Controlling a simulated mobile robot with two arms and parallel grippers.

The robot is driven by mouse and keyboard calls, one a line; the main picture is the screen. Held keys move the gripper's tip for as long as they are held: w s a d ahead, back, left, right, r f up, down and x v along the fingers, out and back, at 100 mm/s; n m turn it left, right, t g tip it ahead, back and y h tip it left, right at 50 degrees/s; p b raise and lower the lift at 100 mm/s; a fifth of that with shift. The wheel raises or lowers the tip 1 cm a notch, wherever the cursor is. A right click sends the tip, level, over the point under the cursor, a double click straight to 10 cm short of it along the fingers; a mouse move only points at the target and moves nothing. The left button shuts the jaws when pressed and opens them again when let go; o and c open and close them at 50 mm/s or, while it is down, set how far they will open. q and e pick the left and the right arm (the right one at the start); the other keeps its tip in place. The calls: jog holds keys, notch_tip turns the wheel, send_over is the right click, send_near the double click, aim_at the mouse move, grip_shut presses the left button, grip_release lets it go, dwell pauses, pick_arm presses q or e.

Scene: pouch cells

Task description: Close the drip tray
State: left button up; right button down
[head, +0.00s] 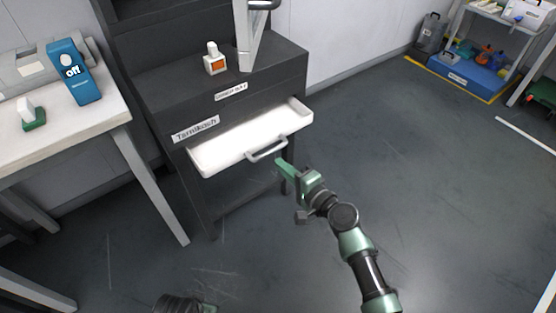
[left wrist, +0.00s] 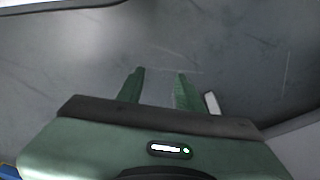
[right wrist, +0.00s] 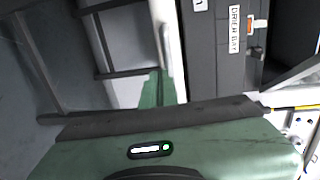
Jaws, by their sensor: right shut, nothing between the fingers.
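The drip tray (head: 236,147) is a white, shallow drawer, pulled out of the front of a dark grey cabinet (head: 206,110). Its grey bar handle (head: 267,150) is on its front face. My right gripper (head: 284,166) is just in front of the tray near the handle's right end; its fingers are shut with nothing between them. I cannot tell whether they touch the tray. In the right wrist view the fingers (right wrist: 158,88) are together beside the tray's white edge (right wrist: 163,40). In the left wrist view my left gripper (left wrist: 157,72) is open and empty above the floor.
A white-topped table (head: 75,135) stands left of the cabinet, with a blue "off" device (head: 76,75) on it. A small bottle with an orange label (head: 214,60) stands on the cabinet. The floor to the right is clear up to a blue bin (head: 466,72) under a shelf.

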pick_arm(q)
jog(key=shift+s+f, duration=0.35)
jog(key=shift+f, duration=0.2)
pick_arm(e)
jog(key=shift+w+a+r, duration=0.15)
jog(key=shift+w+a, duration=0.25)
jog(key=shift+w, duration=0.1)
jog(key=shift+w+a+r, duration=0.15)
jog(key=shift+w+a, duration=0.2)
jog(key=shift+w, duration=0.15)
